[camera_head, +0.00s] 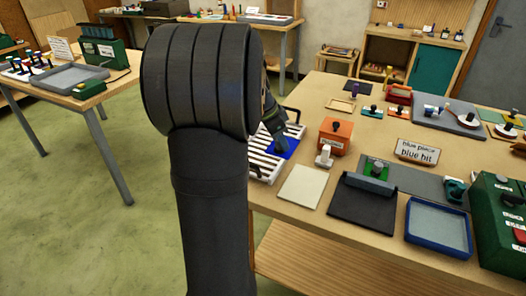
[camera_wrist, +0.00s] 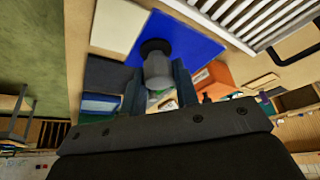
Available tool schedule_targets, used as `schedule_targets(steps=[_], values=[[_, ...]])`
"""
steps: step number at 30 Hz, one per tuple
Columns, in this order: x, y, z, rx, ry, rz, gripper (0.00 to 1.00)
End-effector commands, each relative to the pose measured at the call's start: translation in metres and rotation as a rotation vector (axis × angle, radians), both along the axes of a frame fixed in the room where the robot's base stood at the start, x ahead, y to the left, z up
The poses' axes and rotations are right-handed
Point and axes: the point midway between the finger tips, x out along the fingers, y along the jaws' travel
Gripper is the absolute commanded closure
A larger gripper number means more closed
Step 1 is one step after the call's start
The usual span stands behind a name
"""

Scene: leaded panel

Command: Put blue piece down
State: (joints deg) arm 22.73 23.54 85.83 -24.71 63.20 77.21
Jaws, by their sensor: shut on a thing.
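My gripper (camera_wrist: 158,82) is shut on this knob, with one finger on each side. In the head view the blue piece (camera_head: 287,150) shows at the right part of a white slatted rack (camera_head: 266,170), partly hidden by my gripper (camera_head: 277,140) and arm. In the wrist view the rack (camera_wrist: 245,18) lies beyond the plate's upper right edge. I cannot tell whether the plate touches the rack or hangs just above it.
A cream sheet (camera_head: 302,187) lies in front of the blue piece. An orange box (camera_head: 334,135) and a small white stamp-like object (camera_head: 324,157) stand close to its right. A sign (camera_head: 418,152) reads "blue piece blue bit". A dark pad (camera_head: 362,205) and blue-rimmed tray (camera_head: 438,230) lie further right.

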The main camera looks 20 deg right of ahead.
Motion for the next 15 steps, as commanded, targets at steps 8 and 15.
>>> schedule_targets(steps=[8, 15], values=[[0.051, 0.041, -0.040, 0.000, 0.002, 0.005, 0.92], [0.077, 0.060, -0.059, 0.000, 0.001, 0.002, 0.92]])
